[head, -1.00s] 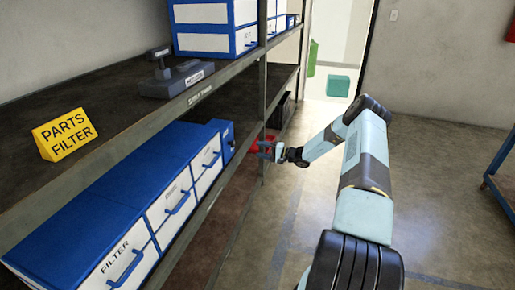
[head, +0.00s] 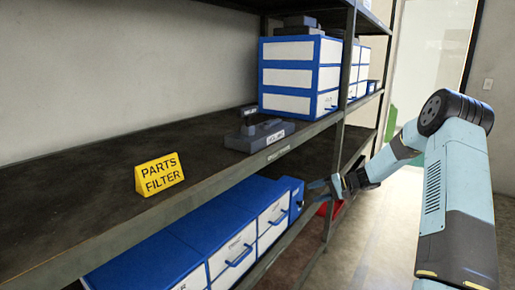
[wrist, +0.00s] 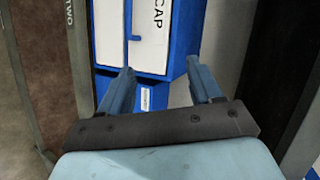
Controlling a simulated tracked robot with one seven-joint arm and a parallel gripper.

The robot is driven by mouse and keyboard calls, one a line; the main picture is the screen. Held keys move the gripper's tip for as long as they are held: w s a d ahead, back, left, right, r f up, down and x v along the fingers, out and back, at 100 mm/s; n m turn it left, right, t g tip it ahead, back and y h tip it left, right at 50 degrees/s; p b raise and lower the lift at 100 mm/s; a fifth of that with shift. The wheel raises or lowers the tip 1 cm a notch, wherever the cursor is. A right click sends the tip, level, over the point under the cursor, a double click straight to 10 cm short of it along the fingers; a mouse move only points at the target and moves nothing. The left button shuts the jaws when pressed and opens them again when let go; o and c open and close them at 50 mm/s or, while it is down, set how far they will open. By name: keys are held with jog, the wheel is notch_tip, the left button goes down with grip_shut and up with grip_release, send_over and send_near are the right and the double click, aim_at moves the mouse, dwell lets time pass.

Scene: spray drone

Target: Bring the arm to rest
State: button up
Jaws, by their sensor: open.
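My gripper (head: 322,189) is in front of the shelf unit, near its upright post, in the head view. My arm reaches to it from the right side of the picture, bent at the elbow. In the wrist view my gripper (wrist: 162,78) has its two blue fingers apart, with nothing held between them. Beyond the fingers is a blue and white cabinet (wrist: 150,40) with the letters "CAP" on it. I cannot tell the exact gap between the fingertips and the cabinet.
Blue drawer bins (head: 235,220) stand below. A red object (head: 331,207) is partly hidden behind my gripper. Floor (head: 375,235) is open beside the shelf.

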jog(key=s+a+r+n+g+h, duration=0.1)
jog(key=s+a+r+h, duration=0.25)
jog(key=s+r, duration=0.8)
jog(key=s+a+r+n+g+h, duration=0.15)
jog(key=s+r+h, duration=0.25)
jog(key=s+r, duration=0.7)
jog(key=s+d+r+t+h, duration=0.2)
jog(key=s, duration=1)
jog(key=s+d+r+t+h, duration=0.2)
jog(key=s+r+t+h, duration=0.1)
jog(key=s, duration=1)
jog(key=shift+s+m, duration=0.2)
jog(key=shift+m, duration=0.25)
